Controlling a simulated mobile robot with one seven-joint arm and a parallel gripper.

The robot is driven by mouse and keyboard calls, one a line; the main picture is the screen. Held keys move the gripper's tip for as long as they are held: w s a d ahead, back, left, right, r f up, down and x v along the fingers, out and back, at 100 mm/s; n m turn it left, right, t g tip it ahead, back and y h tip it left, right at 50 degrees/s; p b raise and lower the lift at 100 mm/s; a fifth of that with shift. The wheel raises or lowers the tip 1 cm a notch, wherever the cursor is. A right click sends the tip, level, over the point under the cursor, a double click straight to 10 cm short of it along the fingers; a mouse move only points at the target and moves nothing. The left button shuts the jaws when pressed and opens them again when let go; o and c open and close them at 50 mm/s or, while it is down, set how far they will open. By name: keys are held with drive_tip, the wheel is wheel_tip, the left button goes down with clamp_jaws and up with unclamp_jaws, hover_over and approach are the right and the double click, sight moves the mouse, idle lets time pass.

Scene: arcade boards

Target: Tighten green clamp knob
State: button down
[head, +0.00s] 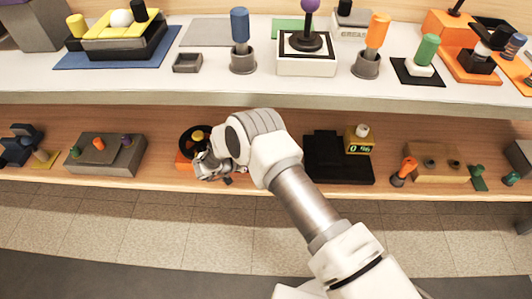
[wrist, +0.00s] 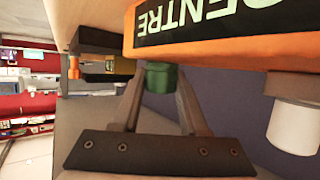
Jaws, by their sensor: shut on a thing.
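The green clamp knob (wrist: 160,76) is a short green cylinder in the wrist view, just beside an orange board (wrist: 225,45) with a black label reading "CENTRE". My gripper (wrist: 160,92) has one finger on each side of the knob and is shut on it. In the head view my gripper (head: 212,166) is at the lower shelf, at the front of an orange unit (head: 183,161) with a black wheel (head: 190,137). The knob is hidden in the head view.
A white cylinder (wrist: 295,128) hangs near the board at right in the wrist view. On the lower shelf (head: 290,182), a grey box (head: 105,160) with coloured knobs stands left and a black unit (head: 335,165) right. The upper shelf (head: 140,85) overhangs above.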

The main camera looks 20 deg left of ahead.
drive_tip(key=shift+m+g+h, duration=1.2)
drive_tip(key=shift+m+h, duration=0.1)
drive_tip(key=shift+m, duration=0.2)
drive_tip(key=shift+r+m+g, duration=0.15)
drive_tip(key=shift+m+g, duration=0.15)
drive_tip(key=shift+c, duration=2.2)
unclamp_jaws()
drive_tip(key=shift+s+a, duration=0.1)
